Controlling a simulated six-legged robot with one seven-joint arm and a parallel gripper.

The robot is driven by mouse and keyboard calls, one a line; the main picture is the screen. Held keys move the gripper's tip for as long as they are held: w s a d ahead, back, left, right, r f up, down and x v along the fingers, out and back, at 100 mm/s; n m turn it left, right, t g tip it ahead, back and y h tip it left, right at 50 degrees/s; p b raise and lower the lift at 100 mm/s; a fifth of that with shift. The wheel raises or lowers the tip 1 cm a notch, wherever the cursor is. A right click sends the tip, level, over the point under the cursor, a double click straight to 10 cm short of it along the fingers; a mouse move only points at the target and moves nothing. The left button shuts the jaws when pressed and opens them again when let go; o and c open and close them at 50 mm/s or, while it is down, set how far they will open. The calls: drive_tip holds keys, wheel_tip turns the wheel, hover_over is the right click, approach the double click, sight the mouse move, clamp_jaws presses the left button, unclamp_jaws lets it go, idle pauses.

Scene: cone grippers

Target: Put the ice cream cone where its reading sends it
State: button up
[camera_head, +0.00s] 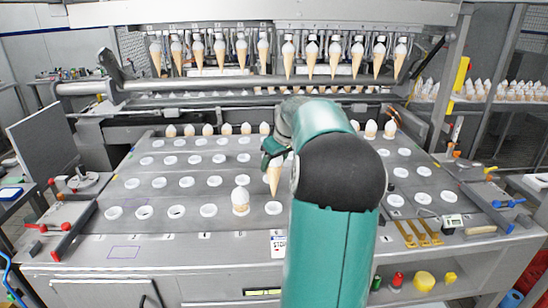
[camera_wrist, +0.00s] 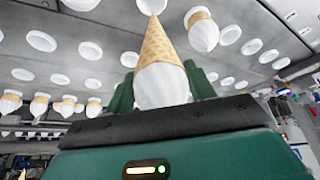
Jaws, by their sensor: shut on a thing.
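My gripper (camera_head: 275,148) is shut on an ice cream cone (camera_head: 273,180), a tan waffle cone with a white top. The held cone is upright, tip down. It also shows between the green fingers in the wrist view (camera_wrist: 158,48). Its tip appears just above a white-rimmed hole (camera_head: 273,208) in the front row of the grey deck (camera_head: 195,225); the exact gap is unclear. Another cone (camera_head: 240,200) sits in the hole to the left and shows in the wrist view (camera_wrist: 203,35). A small device with a display (camera_head: 452,222) lies at right; its reading is illegible.
Several empty white-rimmed holes (camera_head: 177,211) fill the deck. A row of cones (camera_head: 208,130) stands at the back, below hanging cones (camera_head: 220,50). My arm hides part of the right deck.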

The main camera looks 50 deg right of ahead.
sight(274, 182)
drive_tip(key=shift+w+f, duration=0.1)
drive_tip(key=shift+f, duration=6.6)
drive_tip(key=o, duration=0.8)
drive_tip(key=shift+o, duration=0.2)
